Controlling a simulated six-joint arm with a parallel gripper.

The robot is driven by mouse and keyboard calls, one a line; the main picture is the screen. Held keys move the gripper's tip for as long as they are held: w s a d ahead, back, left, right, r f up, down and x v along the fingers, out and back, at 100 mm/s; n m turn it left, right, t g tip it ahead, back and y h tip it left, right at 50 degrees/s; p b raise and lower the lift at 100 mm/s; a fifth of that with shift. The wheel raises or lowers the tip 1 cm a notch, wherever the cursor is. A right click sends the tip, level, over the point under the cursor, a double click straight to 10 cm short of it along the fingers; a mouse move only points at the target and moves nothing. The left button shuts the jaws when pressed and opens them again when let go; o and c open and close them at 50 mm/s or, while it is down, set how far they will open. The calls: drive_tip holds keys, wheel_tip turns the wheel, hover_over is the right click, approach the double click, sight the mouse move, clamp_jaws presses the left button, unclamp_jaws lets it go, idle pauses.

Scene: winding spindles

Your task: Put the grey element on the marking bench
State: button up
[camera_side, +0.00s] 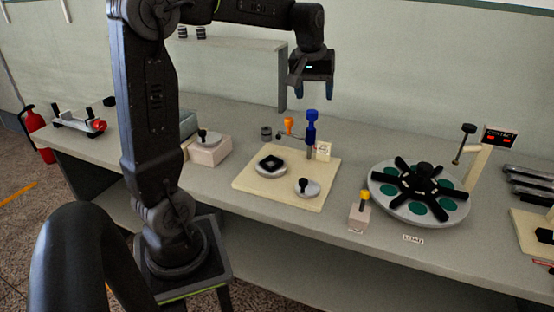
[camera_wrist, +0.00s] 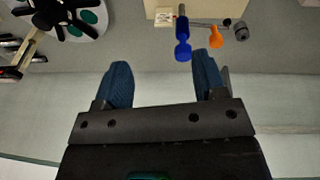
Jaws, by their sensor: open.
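My gripper (camera_side: 311,90) is open and empty, raised above the back of the bench. In the wrist view its blue fingers (camera_wrist: 163,72) are wide apart with nothing between them. A small grey cylinder (camera_side: 266,131) stands behind a beige board (camera_side: 285,198); it also shows in the wrist view (camera_wrist: 241,31). On the board sit a grey disc with a black square (camera_side: 270,164) and a grey disc with a black knob (camera_side: 307,188). I cannot tell which piece is the grey element, nor whether the board is the marking bench.
A blue-topped post (camera_side: 312,130) rises at the board's back, with an orange knob (camera_side: 288,124) beside it. A round turntable (camera_side: 415,190) stands right, past a yellow-knobbed block (camera_side: 360,212). A block with a black knob (camera_side: 209,150) stands left. A shelf (camera_side: 235,44) is behind.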

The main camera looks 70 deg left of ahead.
drive_tip(key=s+d+f+m+t+h, duration=0.1)
drive_tip(key=s+d+f+m+t, duration=0.2)
drive_tip(key=s+d+m, duration=0.7)
drive_tip(key=s+d, duration=0.7)
drive_tip(key=d, duration=0.2)
drive_tip(key=shift+s+d+f, duration=0.3)
drive_tip(key=shift+d+f, duration=0.05)
drive_tip(key=shift+f, duration=0.05)
